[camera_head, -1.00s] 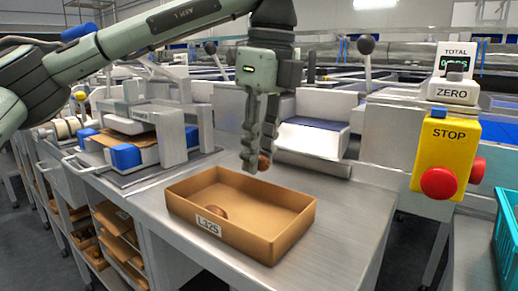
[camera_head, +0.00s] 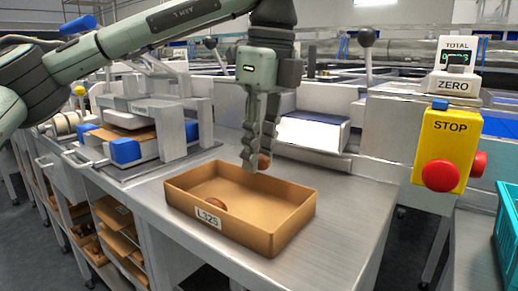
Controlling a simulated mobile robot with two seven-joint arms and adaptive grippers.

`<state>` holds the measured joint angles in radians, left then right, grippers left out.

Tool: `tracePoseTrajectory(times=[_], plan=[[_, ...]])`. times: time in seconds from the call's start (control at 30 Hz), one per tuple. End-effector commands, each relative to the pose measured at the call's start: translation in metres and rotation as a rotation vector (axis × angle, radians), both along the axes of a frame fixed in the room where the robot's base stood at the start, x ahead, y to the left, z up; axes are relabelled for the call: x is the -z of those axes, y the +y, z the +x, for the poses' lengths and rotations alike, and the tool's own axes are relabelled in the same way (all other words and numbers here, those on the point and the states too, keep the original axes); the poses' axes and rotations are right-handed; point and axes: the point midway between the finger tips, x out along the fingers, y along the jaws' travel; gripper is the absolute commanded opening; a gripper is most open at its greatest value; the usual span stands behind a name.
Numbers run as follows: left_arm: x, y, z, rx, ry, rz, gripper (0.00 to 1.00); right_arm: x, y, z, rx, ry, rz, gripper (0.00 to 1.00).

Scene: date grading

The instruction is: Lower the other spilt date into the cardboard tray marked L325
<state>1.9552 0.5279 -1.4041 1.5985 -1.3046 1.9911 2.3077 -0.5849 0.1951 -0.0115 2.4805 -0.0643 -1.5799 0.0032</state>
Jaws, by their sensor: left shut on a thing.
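The cardboard tray marked L325 (camera_head: 262,239) stands on the steel bench in the middle of the head view. One brown date (camera_head: 215,203) lies inside it near the left front wall, partly hidden by that wall. My left gripper (camera_head: 256,164) points down over the tray's back part. It is shut on the other date (camera_head: 264,161), which shows at the fingertips, around the height of the tray's back rim or a little above. How far the date is from the tray floor I cannot tell. My right gripper is not in view.
A yellow STOP box with a red button (camera_head: 440,170) and a ZERO counter (camera_head: 453,85) stand to the right. A teal crate (camera_head: 508,240) is at the right edge. A machine with blue corners (camera_head: 125,151) is at left. The bench right of the tray is clear.

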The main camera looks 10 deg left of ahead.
Motion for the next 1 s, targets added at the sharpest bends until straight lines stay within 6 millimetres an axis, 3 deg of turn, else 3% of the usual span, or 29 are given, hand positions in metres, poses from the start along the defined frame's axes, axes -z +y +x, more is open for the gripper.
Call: tracePoseTrajectory(times=[0.97,1.0], plan=[[0.011,0.0,0.0,0.0,0.0,0.0,0.14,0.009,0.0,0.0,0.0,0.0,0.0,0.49],[0.011,0.0,0.0,0.0,0.0,0.0,0.29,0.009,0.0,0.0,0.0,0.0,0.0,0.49]])
